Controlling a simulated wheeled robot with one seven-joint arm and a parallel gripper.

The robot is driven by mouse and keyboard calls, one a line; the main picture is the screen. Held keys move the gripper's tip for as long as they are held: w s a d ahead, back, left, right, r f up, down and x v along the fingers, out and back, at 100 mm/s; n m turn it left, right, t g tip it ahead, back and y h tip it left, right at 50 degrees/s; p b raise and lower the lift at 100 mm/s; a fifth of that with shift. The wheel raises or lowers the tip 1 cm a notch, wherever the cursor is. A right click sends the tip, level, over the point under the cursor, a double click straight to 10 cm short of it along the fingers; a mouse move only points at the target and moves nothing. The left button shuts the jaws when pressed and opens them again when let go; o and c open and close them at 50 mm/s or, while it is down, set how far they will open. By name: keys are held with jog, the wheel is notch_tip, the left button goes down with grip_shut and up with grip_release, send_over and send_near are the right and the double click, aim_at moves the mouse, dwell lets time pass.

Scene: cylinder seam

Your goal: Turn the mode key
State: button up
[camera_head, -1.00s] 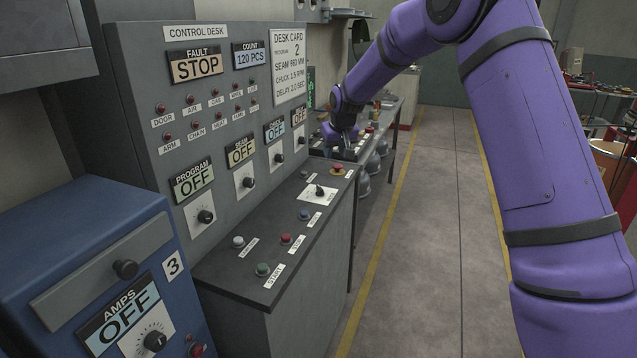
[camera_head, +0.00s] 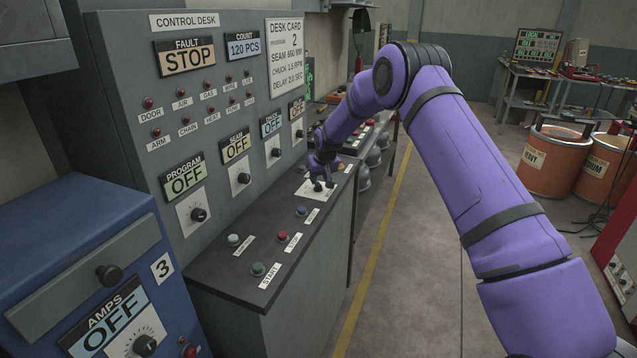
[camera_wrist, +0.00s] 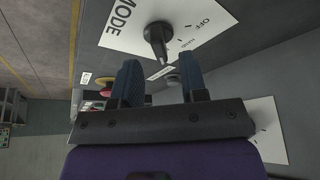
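The mode key is a black knob (camera_wrist: 157,36) on a white plate marked MODE (camera_wrist: 125,25) in the wrist view, with OFF among its printed marks. In the head view the plate (camera_head: 309,190) lies on the desk's sloping top, and the knob (camera_head: 318,187) shows just below my gripper. My gripper (camera_wrist: 160,75) is open, its two dark blue fingers apart with nothing between them. In the wrist view the knob stands beyond the fingertips, roughly in line with the gap. I cannot tell the knob's exact setting.
On the desk top are a blue button (camera_head: 302,210), a red button (camera_head: 282,236), a white button (camera_head: 233,239) and a green button (camera_head: 258,268). The upright control panel (camera_head: 225,130) rises behind them. The aisle floor (camera_head: 425,230) to the right is clear.

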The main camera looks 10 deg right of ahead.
jog(key=shift+x, duration=1.45)
grip_shut()
